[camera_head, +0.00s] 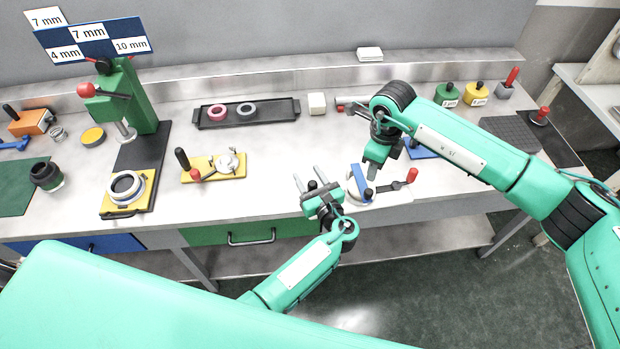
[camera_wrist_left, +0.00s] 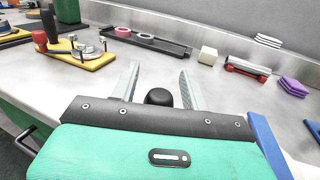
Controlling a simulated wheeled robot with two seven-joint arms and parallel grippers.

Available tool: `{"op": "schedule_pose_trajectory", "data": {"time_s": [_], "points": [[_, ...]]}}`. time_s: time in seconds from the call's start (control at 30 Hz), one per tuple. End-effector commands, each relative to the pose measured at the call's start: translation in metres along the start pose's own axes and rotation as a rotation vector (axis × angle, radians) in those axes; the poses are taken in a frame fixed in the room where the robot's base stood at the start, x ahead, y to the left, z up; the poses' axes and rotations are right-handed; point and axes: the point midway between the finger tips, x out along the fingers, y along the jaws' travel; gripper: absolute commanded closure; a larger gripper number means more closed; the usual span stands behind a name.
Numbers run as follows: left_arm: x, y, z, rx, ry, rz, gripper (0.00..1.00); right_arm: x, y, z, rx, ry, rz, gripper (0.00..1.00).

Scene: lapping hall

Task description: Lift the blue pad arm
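The blue pad arm (camera_head: 360,182) stands near the bench's front edge, beside a round pale plate and a red-handled black lever (camera_head: 398,184). A blue piece (camera_wrist_left: 268,145), apparently the same arm, shows at the right of the left wrist view. My left gripper (camera_head: 310,178) is open to the left of the blue pad arm, apart from it. A black knob (camera_wrist_left: 158,97) shows between its fingers; whether they touch it is unclear. My right gripper (camera_head: 379,168) points down just behind and above the blue pad arm. Its fingers are partly hidden.
A yellow fixture (camera_head: 205,170) lies to the left, with a green press (camera_head: 140,95) beyond it. A black tray (camera_head: 284,110) with two rings and a white block (camera_head: 317,103) are behind. Green and yellow weights stand at the back right. The middle bench is clear.

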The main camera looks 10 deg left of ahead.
Motion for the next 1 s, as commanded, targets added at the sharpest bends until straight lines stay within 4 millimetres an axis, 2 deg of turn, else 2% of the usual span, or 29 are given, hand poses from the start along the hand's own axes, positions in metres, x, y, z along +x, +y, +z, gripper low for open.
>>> {"op": "schedule_pose_trajectory", "data": {"time_s": [0.03, 0.2, 0.23, 0.3, 0.37, 0.57, 0.8, 1.0], "points": [[0.0, 0.0, 0.0, 0.0, 0.0, 0.0, 0.65, 0.0, 0.0, 0.0, 0.0, 0.0, 0.0, 0.64], [0.0, 0.0, 0.0, 0.0, 0.0, 0.0, 0.98, 0.0, 0.0, 0.0, 0.0, 0.0, 0.0, 0.64], [0.0, 0.0, 0.0, 0.0, 0.0, 0.0, 1.0, 0.0, 0.0, 0.0, 0.0, 0.0, 0.0, 0.64], [0.0, 0.0, 0.0, 0.0, 0.0, 0.0, 1.0, 0.0, 0.0, 0.0, 0.0, 0.0, 0.0, 0.64], [0.0, 0.0, 0.0, 0.0, 0.0, 0.0, 1.0, 0.0, 0.0, 0.0, 0.0, 0.0, 0.001, 0.56], [0.0, 0.0, 0.0, 0.0, 0.0, 0.0, 1.0, 0.015, 0.013, -0.005, 0.037, -0.033, 0.102, 0.56], [0.0, 0.0, 0.0, 0.0, 0.0, 0.0, 1.0, 0.049, 0.063, -0.021, 0.205, -0.176, 0.497, 0.56], [0.0, 0.0, 0.0, 0.001, 0.0, 0.0, 1.0, 0.06, 0.095, -0.036, 0.399, -0.32, 0.853, 0.56]]}}
